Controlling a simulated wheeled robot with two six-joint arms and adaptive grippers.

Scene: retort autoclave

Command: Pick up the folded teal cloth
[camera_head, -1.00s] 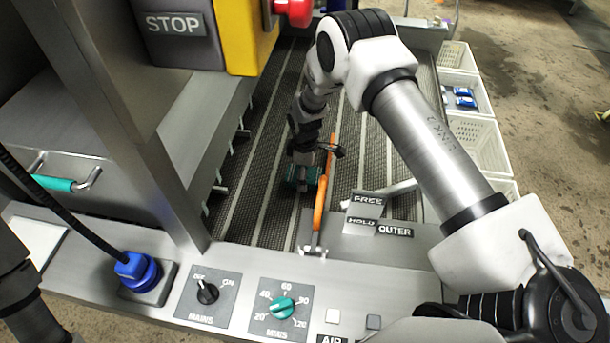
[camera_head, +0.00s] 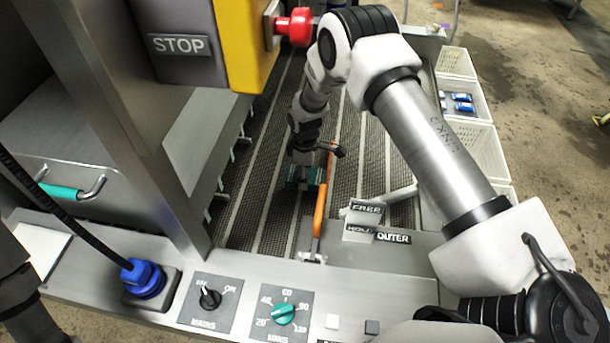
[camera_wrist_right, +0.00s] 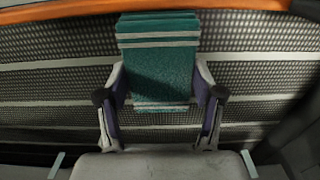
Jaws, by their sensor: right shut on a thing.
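The folded teal cloth (camera_wrist_right: 158,70), with pale stripes, sits between the two fingers of my right gripper (camera_wrist_right: 160,95) in the wrist view. The gripper is shut on it, with a finger at each side. In the head view the cloth (camera_head: 300,174) shows as a small teal patch at the end of my right gripper (camera_head: 303,172), low over the ribbed mesh bed. I cannot tell whether it touches the bed. My left gripper is not in view.
An orange-handled lever (camera_head: 320,205) stands right beside the cloth. A yellow STOP box with a red button (camera_head: 297,27) overhangs at upper left. White crates (camera_head: 470,105) line the right side. A control panel (camera_head: 250,300) runs along the front.

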